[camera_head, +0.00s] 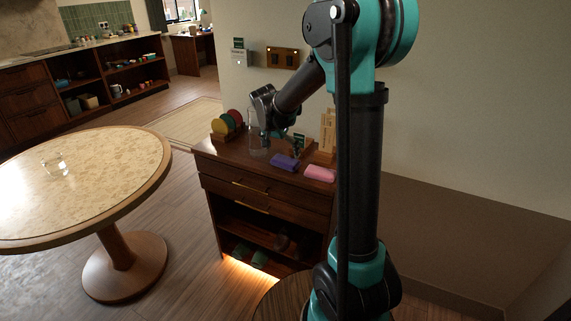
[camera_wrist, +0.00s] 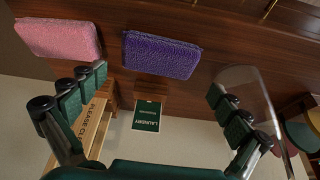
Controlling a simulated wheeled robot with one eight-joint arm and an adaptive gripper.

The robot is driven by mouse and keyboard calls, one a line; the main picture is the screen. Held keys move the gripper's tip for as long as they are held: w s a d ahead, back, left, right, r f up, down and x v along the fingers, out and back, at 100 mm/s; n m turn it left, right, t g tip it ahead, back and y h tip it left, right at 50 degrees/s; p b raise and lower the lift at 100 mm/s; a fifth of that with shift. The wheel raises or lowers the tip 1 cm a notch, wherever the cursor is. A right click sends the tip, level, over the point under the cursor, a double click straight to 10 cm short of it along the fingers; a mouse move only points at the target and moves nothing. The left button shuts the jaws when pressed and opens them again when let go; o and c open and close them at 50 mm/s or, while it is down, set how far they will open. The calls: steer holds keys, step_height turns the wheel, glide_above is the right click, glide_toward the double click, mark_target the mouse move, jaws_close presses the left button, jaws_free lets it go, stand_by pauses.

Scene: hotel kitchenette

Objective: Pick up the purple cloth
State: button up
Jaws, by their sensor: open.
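The purple cloth (camera_head: 284,162) lies folded on the top of the dark wooden cabinet (camera_head: 228,153), left of a folded pink cloth (camera_head: 319,173). In the wrist view the purple cloth (camera_wrist: 162,56) lies flat on the wood, beyond the fingers and roughly centred between them. My gripper (camera_head: 270,132) hangs over the cabinet top, behind and left of the purple cloth. In the wrist view my gripper (camera_wrist: 158,98) has its green fingers spread wide, with nothing between them. The two do not appear to touch.
A clear glass vessel (camera_wrist: 240,82) stands close by the right finger in the wrist view. A green laundry sign (camera_wrist: 146,116) and a wooden lettered holder (camera_head: 327,130) stand near the wall. Coloured discs (camera_head: 227,122) stand in a rack at left. A round table (camera_head: 110,205) is farther left.

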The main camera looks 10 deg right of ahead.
mark_target(285, 160)
steer(key=shift+x, duration=2.65)
steer(key=shift+s, duration=0.15)
steer(key=c, duration=0.8)
